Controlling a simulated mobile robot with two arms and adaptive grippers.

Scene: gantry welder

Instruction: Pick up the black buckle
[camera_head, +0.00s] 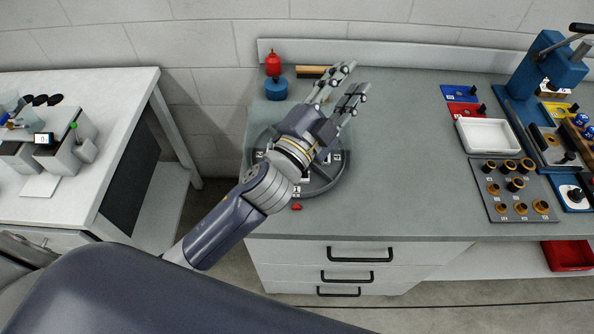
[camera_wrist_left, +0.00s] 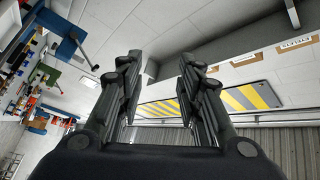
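My left gripper (camera_head: 350,80) is open and empty, raised above the back of the grey workbench (camera_head: 410,150). I cannot make out the black buckle in either view; what lies under the arm is hidden. My right gripper is not in view.
A red and blue bottle (camera_head: 274,75) stands behind the round tray. A small red piece (camera_head: 296,206) lies at its front. To the right are a white tray (camera_head: 488,135), a grey plate with brass rings (camera_head: 513,190) and a blue press (camera_head: 545,70). The bench's middle is clear.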

